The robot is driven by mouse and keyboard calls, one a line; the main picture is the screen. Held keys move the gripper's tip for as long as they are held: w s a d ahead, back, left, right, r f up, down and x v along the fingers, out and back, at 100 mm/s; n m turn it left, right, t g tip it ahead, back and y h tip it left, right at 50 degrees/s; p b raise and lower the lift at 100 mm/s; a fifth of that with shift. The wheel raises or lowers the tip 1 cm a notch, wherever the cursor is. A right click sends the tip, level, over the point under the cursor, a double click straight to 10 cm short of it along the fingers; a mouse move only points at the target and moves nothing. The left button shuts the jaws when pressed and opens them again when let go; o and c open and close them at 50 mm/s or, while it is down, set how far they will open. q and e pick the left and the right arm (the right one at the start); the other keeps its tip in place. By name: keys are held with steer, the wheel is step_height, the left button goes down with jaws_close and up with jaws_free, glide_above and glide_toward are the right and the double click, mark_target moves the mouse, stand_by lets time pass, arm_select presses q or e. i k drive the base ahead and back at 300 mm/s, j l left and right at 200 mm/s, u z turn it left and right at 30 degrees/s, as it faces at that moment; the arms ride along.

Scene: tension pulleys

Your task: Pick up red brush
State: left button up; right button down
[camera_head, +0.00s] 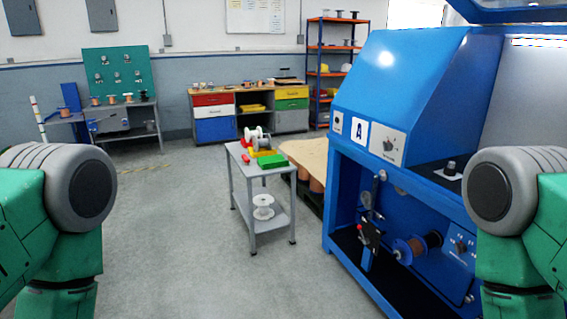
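A small grey cart (278,215) stands in the middle of the view, with its top crowded by small objects. A small red item (245,158) lies on the left part of the cart top. It may be the red brush, but it is too small to tell. Beside it are a green box (272,161), a yellow piece (262,152) and white and grey spools (259,139). My two green and grey arms show at the left and right edges. Neither gripper is in view.
A large blue machine (345,195) marked A fills the right side. A wooden pallet load (305,155) sits between cart and machine. A white spool (263,207) stands on the cart's lower shelf. Open grey floor (185,225) lies in front and left of the cart.

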mark_target(246, 159)
steer(key=i+j+z, duration=0.35)
steer(key=i, duration=0.25)
steer(key=i+j+z, duration=0.35)
steer(key=i, duration=0.25)
steer(key=i+j+z, duration=0.1)
steer(key=i+j, duration=2.15)
steer(key=j, duration=0.2)
steer(key=l+z, duration=0.05)
